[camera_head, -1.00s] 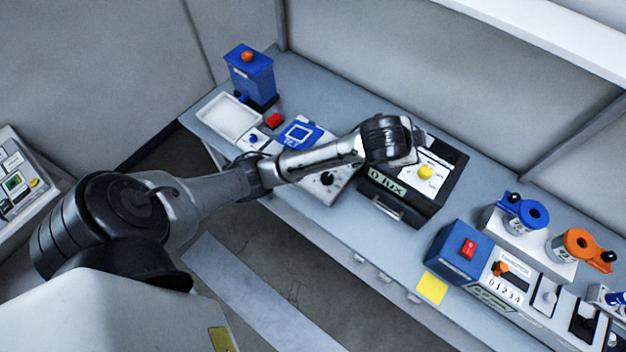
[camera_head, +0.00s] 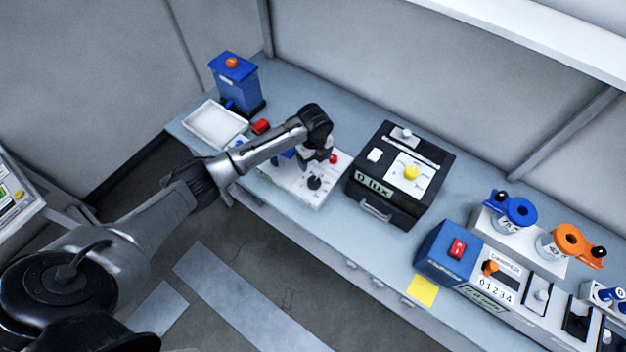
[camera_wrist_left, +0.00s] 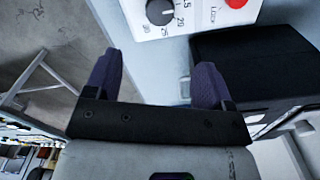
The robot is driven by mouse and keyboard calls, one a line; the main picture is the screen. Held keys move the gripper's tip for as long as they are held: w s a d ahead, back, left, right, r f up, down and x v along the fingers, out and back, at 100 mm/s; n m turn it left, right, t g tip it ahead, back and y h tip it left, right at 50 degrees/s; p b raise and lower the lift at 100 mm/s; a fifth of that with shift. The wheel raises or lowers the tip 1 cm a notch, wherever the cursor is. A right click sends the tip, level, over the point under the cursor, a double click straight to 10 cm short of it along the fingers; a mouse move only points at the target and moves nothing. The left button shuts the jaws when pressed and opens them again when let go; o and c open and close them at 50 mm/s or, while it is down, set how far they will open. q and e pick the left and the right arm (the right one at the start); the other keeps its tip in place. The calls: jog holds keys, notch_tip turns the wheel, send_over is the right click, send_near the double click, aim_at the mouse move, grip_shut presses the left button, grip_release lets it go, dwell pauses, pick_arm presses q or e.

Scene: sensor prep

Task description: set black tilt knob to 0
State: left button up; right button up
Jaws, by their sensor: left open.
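The black tilt knob (camera_head: 314,182) is on the front part of a white panel (camera_head: 298,190) at the middle of the bench. In the left wrist view the knob (camera_wrist_left: 160,11) is at the top edge, partly cut off, with scale numbers such as 20, 25 and 30 around it. I cannot read its setting surely. My left gripper (camera_head: 325,157) is over the panel, just behind the knob in the head view. In the left wrist view its two fingers (camera_wrist_left: 158,75) are apart with nothing between them, short of the knob. My right gripper is not in view.
A black lux box (camera_head: 425,160) with a yellow knob (camera_head: 411,172) stands right of the panel. A red button (camera_wrist_left: 236,3) is on the panel. A white tray (camera_head: 213,125) and a blue dispenser (camera_head: 236,84) are left. A blue unit (camera_head: 446,250) stands right.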

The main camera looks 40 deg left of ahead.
aim_at(314, 181)
pick_arm(q)
notch_tip(314, 181, down, 12)
jog(key=shift+r, duration=0.1)
jog(key=shift+f, duration=0.95)
jog(key=shift+c, duration=0.3)
jog(key=c, duration=0.9)
jog(key=shift+o, duration=0.2)
